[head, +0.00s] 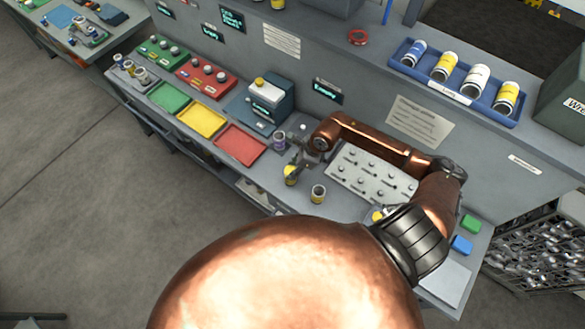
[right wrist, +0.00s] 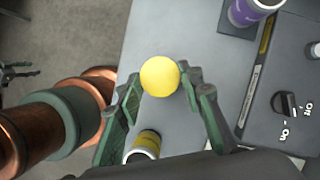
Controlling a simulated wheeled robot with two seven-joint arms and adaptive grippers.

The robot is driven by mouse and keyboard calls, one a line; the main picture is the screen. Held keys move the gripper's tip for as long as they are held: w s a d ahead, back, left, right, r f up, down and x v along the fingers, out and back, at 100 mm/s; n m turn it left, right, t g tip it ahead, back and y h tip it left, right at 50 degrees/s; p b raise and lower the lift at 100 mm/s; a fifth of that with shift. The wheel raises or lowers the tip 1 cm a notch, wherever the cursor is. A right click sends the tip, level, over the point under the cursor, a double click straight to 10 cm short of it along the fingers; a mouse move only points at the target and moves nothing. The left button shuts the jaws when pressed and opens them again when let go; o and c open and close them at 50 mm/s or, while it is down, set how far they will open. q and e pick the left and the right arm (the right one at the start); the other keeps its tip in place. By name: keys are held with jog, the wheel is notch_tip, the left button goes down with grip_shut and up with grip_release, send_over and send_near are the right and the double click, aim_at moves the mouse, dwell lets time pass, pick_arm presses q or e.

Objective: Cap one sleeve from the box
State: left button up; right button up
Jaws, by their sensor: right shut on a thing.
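My right gripper (right wrist: 158,98) is shut on a round yellow cap (right wrist: 160,76), held near the fingertips above the bench; both also show in the head view, the gripper (head: 297,166) over the cap (head: 290,179). An open-topped sleeve with a yellow band (head: 318,194) stands upright on the bench, just right of the cap and apart from it. In the right wrist view the sleeve (right wrist: 147,142) is partly hidden at the bottom between the fingers. A dark claw-like shape, probably my left gripper (right wrist: 15,74), shows small at that view's left edge.
A purple-banded sleeve (head: 279,139) stands behind the gripper. Green, yellow and red trays (head: 240,143) lie to the left, with a small machine (head: 265,103) behind. A knobbed panel (head: 370,175) lies right. A blue tray (head: 448,94) of sleeves sits on the shelf.

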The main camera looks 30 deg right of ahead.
dwell(0.5)
jog(key=o, duration=0.9)
jog(key=shift+d+r, duration=0.1)
jog(key=shift+r, duration=0.1)
jog(key=v, duration=1.1)
jog(key=shift+s+r, duration=0.2)
jog(key=shift+r, duration=0.05)
